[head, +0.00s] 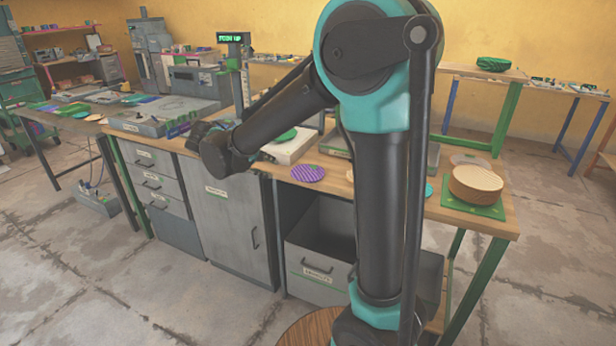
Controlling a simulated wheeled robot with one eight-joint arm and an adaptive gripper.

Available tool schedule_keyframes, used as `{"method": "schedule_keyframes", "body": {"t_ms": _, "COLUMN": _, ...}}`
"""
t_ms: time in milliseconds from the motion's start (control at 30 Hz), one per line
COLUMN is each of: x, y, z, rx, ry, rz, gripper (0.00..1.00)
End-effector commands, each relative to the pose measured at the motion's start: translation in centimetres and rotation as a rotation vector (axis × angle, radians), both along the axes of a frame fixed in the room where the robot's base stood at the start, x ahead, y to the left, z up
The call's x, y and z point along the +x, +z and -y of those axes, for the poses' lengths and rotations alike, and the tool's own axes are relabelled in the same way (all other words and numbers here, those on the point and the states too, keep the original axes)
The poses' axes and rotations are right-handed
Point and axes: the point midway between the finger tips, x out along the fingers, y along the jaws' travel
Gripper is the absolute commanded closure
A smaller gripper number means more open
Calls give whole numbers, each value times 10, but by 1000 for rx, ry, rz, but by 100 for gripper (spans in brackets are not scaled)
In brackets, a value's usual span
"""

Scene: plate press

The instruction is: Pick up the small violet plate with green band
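A small round violet plate (308,173) with lighter stripes and a small green mark near its upper edge lies flat on the wooden workbench top, near the front edge. It is left of my upright arm link, and nothing touches it. My gripper (203,131) seems to be the dark end of my arm, left of the plate and over the bench. It is small and partly hidden by my own wrist, so its fingers cannot be made out.
A green disc (284,136) rests on a pale press block (292,146) behind the violet plate. A round wooden block (476,184) sits on a green mat (473,208) at the bench's right end. A grey machine (165,115) stands at the left. My arm hides part of the bench.

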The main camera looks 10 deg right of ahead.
Motion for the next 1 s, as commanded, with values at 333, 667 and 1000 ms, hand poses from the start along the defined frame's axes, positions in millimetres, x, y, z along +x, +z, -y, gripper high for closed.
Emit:
{"method": "schedule_keyframes", "body": {"t_ms": 333, "x": 34, "y": -45, "z": 43, "rx": 3, "ry": -6, "rz": -2, "gripper": 72}}
{"method": "schedule_keyframes", "body": {"t_ms": 667, "x": 53, "y": -70, "z": 64, "rx": 3, "ry": -2, "rz": -1, "gripper": 72}}
{"method": "schedule_keyframes", "body": {"t_ms": 1000, "x": 70, "y": -88, "z": 83, "rx": 3, "ry": -4, "rz": -2, "gripper": 72}}
